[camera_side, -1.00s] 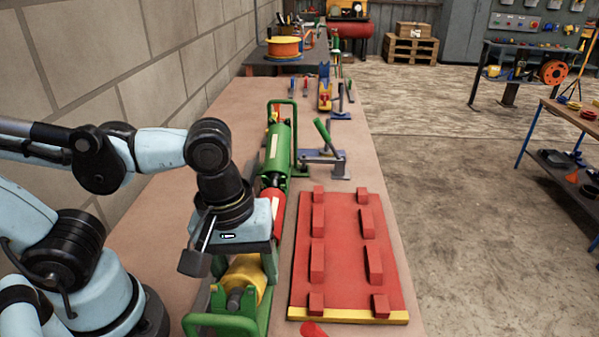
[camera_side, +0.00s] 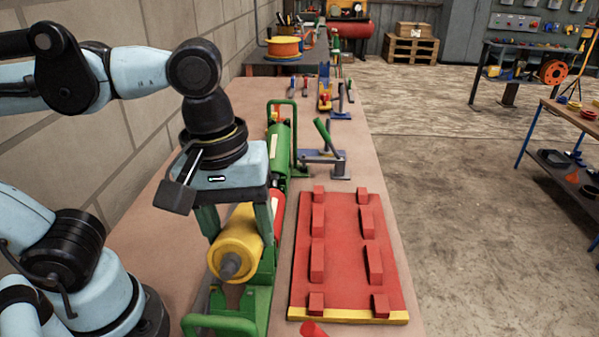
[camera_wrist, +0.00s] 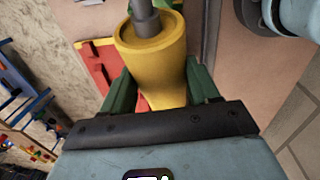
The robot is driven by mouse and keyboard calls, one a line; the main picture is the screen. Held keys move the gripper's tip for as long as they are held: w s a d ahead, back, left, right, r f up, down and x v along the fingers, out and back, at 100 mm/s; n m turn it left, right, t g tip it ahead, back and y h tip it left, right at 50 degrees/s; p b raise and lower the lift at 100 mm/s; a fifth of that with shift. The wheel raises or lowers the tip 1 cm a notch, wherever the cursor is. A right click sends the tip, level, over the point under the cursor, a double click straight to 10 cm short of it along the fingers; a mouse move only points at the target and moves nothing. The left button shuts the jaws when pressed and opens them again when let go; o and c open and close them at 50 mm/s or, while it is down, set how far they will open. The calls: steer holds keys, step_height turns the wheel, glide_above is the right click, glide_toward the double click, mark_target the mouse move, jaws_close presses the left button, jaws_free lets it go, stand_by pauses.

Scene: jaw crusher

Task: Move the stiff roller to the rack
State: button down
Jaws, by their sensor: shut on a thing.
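My gripper (camera_side: 236,226) is shut on a yellow roller (camera_side: 233,250) with a grey shaft end, and holds it above a green stand (camera_side: 257,300). In the wrist view the roller (camera_wrist: 158,62) lies between the two green fingers of my gripper (camera_wrist: 160,92). The rack (camera_side: 341,240) appears to be the red board with two rows of red blocks and a yellow front strip, to the right of my gripper. Part of the rack (camera_wrist: 98,68) shows behind the roller in the wrist view. Nothing visible lies on the rack.
A green machine body (camera_side: 279,150) and a red part (camera_side: 279,202) stand behind my gripper. A toggle clamp with a green handle (camera_side: 322,131) stands beyond the rack. A green handle loop (camera_side: 220,325) is in front. A block wall (camera_side: 160,60) runs along the left.

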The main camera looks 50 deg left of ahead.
steer(key=shift+r, duration=0.65)
steer(key=shift+w+r, duration=0.15)
steer(key=shift+w+d+m, duration=0.1)
steer(key=shift+w+m, duration=0.1)
steer(key=shift+m, duration=0.1)
steer(key=w+d+f+m+t+h, duration=0.1)
steer(key=w+d+f+m, duration=0.1)
steer(key=w+m, duration=0.5)
steer(key=w+d+f+m, duration=0.3)
steer(key=w+f+m, duration=0.2)
steer(key=m, duration=0.6)
steer(key=shift+w+f+t+h, duration=0.3)
steer(key=shift+w+t+h, duration=0.1)
steer(key=shift+w, duration=0.55)
steer(key=shift+d+f, duration=0.1)
steer(key=shift+f, duration=2.8)
steer(key=shift+f, duration=1.5)
